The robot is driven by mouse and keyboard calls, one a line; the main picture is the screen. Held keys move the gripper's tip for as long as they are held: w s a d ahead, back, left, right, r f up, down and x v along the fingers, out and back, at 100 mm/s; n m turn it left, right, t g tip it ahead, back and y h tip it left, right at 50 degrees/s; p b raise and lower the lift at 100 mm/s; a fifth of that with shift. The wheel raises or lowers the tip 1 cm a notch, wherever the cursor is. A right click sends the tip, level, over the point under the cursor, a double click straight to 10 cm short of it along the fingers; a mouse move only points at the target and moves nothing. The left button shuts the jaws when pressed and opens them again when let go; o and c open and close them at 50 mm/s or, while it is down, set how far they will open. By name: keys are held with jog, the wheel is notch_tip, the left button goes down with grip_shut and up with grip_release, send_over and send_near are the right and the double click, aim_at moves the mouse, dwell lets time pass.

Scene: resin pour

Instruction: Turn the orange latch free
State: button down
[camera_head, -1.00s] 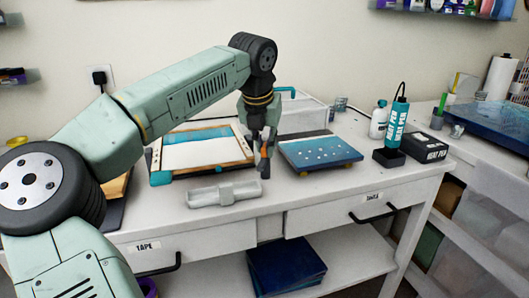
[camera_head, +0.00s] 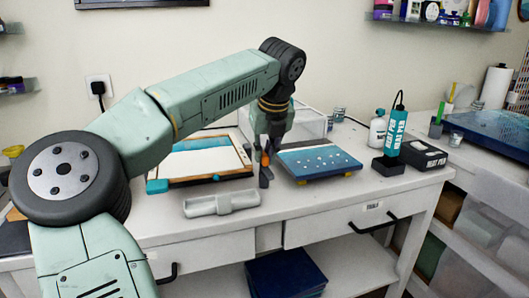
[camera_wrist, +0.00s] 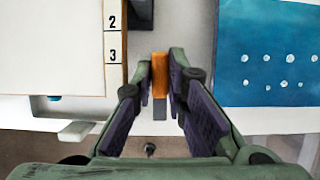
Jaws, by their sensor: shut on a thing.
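The orange latch (camera_wrist: 160,74) stands upright between my fingertips in the wrist view, with a grey part just below it. It also shows as a small orange patch (camera_head: 265,158) in the head view. My gripper (camera_wrist: 163,72) is shut on the latch, one finger on each side. In the head view my gripper (camera_head: 267,160) sits low over the table, between the framed board (camera_head: 178,180) on the left and the blue speckled board (camera_head: 320,160) on the right. The fingers partly hide the latch there.
A pale grey tray-like piece (camera_head: 221,203) lies at the table's front. A white bin (camera_head: 308,122) stands behind my gripper. The heat pen (camera_head: 396,130) and its black box (camera_head: 424,154) are at the right. The drawer (camera_head: 345,222) front lies below the table edge.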

aim_at(271, 175)
dwell(0.3)
jog(key=c, duration=1.6)
grip_release()
jog(key=v, duration=1.2)
